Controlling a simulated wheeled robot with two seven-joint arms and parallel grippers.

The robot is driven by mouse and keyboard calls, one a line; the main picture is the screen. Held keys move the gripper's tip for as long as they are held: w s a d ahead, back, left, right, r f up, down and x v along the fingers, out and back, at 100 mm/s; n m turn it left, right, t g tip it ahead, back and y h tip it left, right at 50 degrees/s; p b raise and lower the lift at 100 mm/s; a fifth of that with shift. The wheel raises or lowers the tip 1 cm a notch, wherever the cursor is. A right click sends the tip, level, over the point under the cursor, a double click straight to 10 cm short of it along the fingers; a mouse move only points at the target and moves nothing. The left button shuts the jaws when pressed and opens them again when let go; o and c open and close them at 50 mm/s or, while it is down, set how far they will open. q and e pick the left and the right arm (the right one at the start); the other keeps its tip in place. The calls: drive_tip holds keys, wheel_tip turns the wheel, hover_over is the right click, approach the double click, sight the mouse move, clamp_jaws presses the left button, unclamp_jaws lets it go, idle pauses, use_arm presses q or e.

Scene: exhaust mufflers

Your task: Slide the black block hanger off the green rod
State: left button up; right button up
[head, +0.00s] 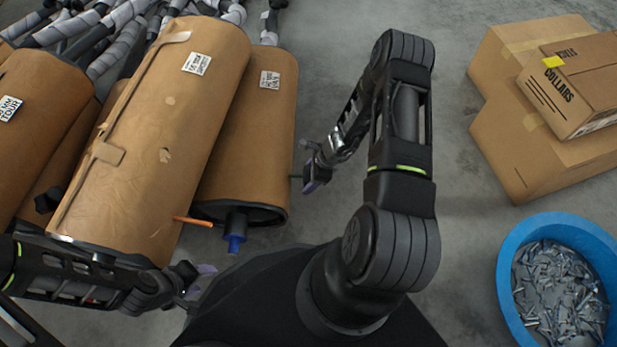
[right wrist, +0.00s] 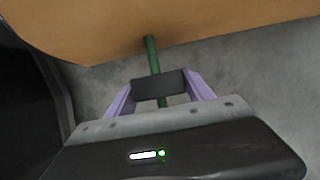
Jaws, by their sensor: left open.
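The black block hanger (right wrist: 158,84) sits on the green rod (right wrist: 151,54) in the right wrist view. The rod comes out of a brown wrapped muffler (right wrist: 160,25) and its end shows past the block. The purple fingers of my right gripper (right wrist: 160,82) press against the block's two sides. In the head view my right gripper (head: 316,175) is beside the right-hand muffler (head: 252,135); the block is too small to make out there. My left gripper (head: 202,281) is open and empty at the lower left, near the large muffler's front end.
A large wrapped muffler (head: 160,130) lies left of the right-hand one. An orange rod (head: 193,221) and a blue-tipped pipe (head: 235,238) stick out nearby. Cardboard boxes (head: 530,140) and a blue tub (head: 507,270) of metal pieces stand at right. Floor between is clear.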

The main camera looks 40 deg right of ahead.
drive_tip(key=c, duration=1)
drive_tip(key=shift+r, duration=0.2)
drive_tip(key=s+d, duration=0.5)
drive_tip(key=d, duration=0.2)
drive_tip(key=shift+s, duration=0.25)
idle(1.2)
drive_tip(key=shift+d, duration=0.1)
drive_tip(key=shift+r, duration=0.1)
idle(0.5)
